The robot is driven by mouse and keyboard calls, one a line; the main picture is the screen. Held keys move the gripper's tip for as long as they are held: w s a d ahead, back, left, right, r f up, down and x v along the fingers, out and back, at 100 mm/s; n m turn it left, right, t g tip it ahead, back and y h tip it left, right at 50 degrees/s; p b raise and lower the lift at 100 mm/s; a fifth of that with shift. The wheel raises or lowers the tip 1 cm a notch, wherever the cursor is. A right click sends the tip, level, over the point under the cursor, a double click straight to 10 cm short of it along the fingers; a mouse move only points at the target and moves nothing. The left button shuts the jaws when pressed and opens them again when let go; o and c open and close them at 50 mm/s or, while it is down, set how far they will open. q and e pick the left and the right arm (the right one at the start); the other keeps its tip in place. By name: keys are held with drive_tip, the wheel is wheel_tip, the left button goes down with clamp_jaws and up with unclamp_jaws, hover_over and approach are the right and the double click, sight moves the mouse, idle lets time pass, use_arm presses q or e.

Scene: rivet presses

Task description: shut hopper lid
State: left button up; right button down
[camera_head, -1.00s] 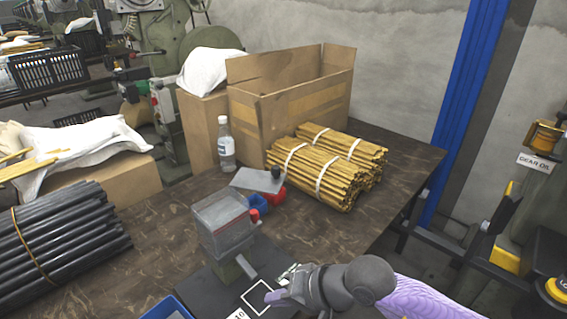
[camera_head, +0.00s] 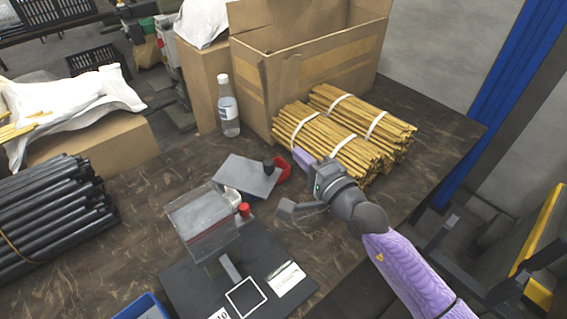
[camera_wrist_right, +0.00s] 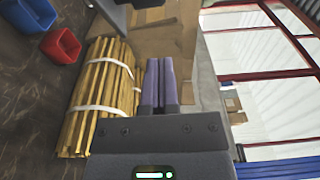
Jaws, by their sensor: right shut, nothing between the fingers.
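The hopper (camera_head: 205,224) is a clear-walled box on a stand over a dark base plate. Its lid appears to be the grey plate (camera_head: 243,177) with a black knob (camera_head: 268,166), standing open beyond the box's upper right edge. How it is hinged is unclear. My right gripper (camera_head: 301,156) is shut and empty, to the right of the lid and apart from it, near the bundled sticks. Its purple fingers (camera_wrist_right: 161,80) show side by side in the wrist view, where a dark edge at the top may be the lid. My left gripper is out of view.
A red bin (camera_head: 284,169) stands behind the lid; a blue bin (camera_wrist_right: 30,14) also shows in the wrist view. Tied yellow sticks (camera_head: 345,130), a cardboard box (camera_head: 320,70) and a bottle (camera_head: 228,108) stand behind. Black rods (camera_head: 50,210) lie left.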

sight(247, 170)
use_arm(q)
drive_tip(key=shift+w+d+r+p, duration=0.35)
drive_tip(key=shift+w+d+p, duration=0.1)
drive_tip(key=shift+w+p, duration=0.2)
use_arm(e)
drive_tip(key=shift+s+a, duration=0.3)
drive_tip(key=shift+a, duration=0.65)
drive_tip(key=shift+s+a, duration=0.3)
drive_tip(key=shift+a, duration=0.6)
